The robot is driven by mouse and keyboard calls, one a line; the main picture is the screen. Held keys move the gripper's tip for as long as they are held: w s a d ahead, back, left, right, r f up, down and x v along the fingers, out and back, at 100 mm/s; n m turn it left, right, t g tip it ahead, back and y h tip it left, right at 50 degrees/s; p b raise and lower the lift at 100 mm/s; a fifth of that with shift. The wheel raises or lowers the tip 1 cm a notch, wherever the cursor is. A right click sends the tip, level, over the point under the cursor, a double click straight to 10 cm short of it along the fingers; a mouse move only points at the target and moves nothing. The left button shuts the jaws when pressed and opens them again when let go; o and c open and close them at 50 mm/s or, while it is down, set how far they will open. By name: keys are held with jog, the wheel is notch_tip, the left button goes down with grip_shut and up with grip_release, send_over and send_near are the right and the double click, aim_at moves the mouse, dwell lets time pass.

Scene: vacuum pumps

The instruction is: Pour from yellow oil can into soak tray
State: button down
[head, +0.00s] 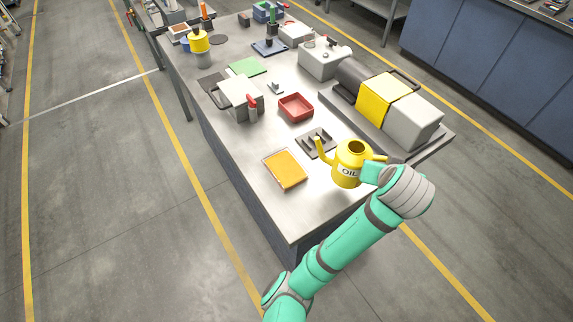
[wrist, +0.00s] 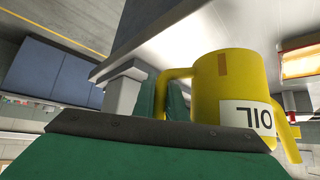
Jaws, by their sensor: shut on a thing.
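The yellow oil can (head: 350,168) is upright near the front right edge of the bench, its spout pointing left and its open top showing. Its label also shows upside down in the wrist view (wrist: 240,80). My gripper (head: 371,172) is shut on the can's handle; its fingers show in the wrist view (wrist: 172,100). I cannot tell whether the can touches the bench. An open, empty-looking red tray (head: 296,108) lies beyond the can, to the left. A shallow orange-filled tray (head: 285,168) lies left of the can. Which one is the soak tray is not marked.
A dark slotted holder (head: 316,142) lies just behind the spout. A large pump with a yellow section (head: 383,97) stands behind the can on the right. The near bench corner (head: 293,220) is bare.

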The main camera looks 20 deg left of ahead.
jog(key=shift+r, duration=0.15)
notch_tip(320, 180, up, 3)
jog(key=shift+w+d+f, duration=0.1)
jog(key=shift+f, duration=0.05)
dwell(0.4)
dwell(0.5)
